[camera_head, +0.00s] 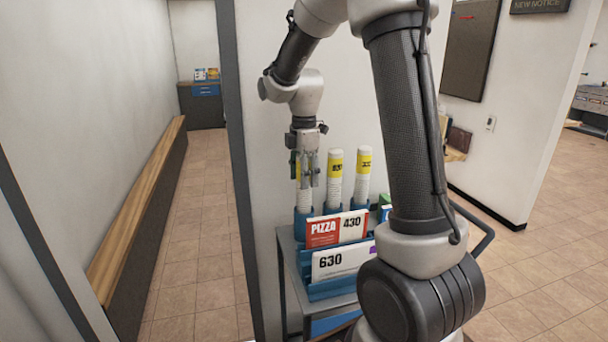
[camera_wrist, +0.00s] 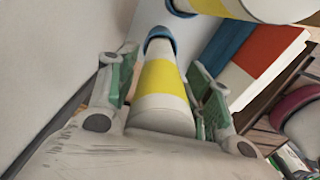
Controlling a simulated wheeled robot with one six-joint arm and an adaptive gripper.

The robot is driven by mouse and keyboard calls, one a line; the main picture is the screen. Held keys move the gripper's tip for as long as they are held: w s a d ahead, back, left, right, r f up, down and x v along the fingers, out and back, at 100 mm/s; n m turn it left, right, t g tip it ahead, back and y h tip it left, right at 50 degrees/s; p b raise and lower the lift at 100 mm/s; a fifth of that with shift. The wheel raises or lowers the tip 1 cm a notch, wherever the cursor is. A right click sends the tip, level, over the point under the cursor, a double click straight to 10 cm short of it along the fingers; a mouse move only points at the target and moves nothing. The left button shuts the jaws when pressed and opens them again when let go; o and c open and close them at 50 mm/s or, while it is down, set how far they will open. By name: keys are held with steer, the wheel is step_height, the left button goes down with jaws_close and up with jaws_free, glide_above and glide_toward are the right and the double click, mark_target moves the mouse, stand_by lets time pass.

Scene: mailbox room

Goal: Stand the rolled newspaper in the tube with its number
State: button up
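Several white rolled newspapers with yellow bands stand upright in blue sockets on a grey stand. My gripper (camera_head: 307,175) points down around the left roll (camera_head: 304,198), its fingers on either side. In the wrist view, this roll (camera_wrist: 161,82) lies between the green-padded fingers, with narrow gaps beside it near the tips; the gripper looks open. Its lower end is in a blue socket (camera_wrist: 160,37). The middle roll (camera_head: 335,180) and the right roll (camera_head: 363,172) have black digits on their bands, too small to read surely. No number shows on the left roll. No numbered tubes can be made out.
A red-and-white PIZZA 430 card (camera_head: 337,229) and a white 630 card (camera_head: 342,260) stand in front of the rolls on the grey stand (camera_head: 287,245). A wall is close behind. A wooden-topped ledge (camera_head: 140,210) runs along the left corridor. Open tiled floor (camera_head: 530,270) lies right.

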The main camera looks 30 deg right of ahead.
steer(key=shift+r, duration=0.15)
steer(key=r, duration=0.7)
steer(key=shift+w+r, duration=0.1)
steer(key=shift+w, duration=0.3)
steer(key=s+r+m+t, duration=0.1)
steer(key=s+r+m, duration=0.25)
steer(key=s, duration=0.35)
steer(key=s+r+m+t, duration=0.1)
steer(key=s+r+m, duration=0.1)
steer(key=s+m, duration=0.4)
steer(key=s+f+m+t, duration=0.2)
steer(key=s+m, duration=0.6)
steer(key=s, duration=0.5)
steer(key=shift+s+d+f, duration=0.15)
steer(key=shift+s+d, duration=0.05)
